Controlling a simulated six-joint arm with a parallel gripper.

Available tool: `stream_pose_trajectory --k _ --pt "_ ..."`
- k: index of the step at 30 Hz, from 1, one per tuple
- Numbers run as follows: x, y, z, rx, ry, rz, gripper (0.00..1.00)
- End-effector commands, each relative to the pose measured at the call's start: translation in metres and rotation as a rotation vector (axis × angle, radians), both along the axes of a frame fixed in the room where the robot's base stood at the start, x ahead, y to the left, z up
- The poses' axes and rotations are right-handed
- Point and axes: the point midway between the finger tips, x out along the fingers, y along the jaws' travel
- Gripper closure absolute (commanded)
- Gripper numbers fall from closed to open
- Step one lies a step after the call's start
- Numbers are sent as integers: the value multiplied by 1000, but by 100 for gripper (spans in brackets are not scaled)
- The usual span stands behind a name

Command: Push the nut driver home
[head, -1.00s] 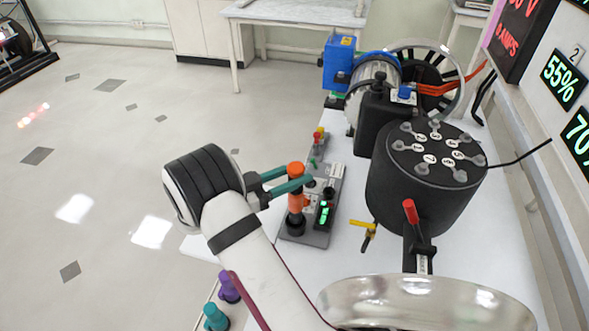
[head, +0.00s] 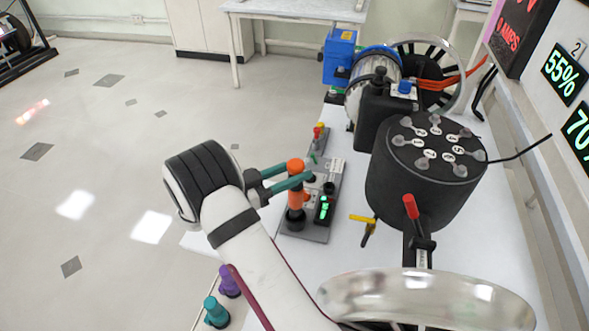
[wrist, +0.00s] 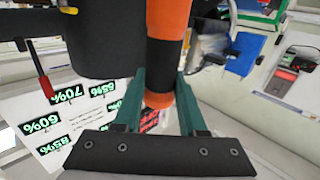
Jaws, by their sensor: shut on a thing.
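The nut driver (head: 296,195) is an orange and black upright cylinder over the near end of a grey panel (head: 310,237) on the white bench. My gripper (head: 296,175) reaches in from the left, its two teal fingers shut on the upper part of the driver. In the wrist view the nut driver (wrist: 165,50) stands between the fingers, showing orange with a black band. A dark round part lies at its foot on the panel. I cannot tell how deep the driver sits there.
A black drum (head: 415,195) with numbered terminals stands close on the right, a red lever (head: 411,206) before it. A yellow-handled part (head: 361,219) lies between. The panel bears a green-lit display (head: 324,210). Purple (head: 229,281) and teal (head: 216,312) pieces stand at lower left.

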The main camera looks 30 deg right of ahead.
Motion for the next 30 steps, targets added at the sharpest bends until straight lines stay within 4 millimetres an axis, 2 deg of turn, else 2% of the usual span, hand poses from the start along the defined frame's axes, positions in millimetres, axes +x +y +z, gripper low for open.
stream_pose_trajectory --k 30 --pt "0 0 -14 -1 0 1 100"
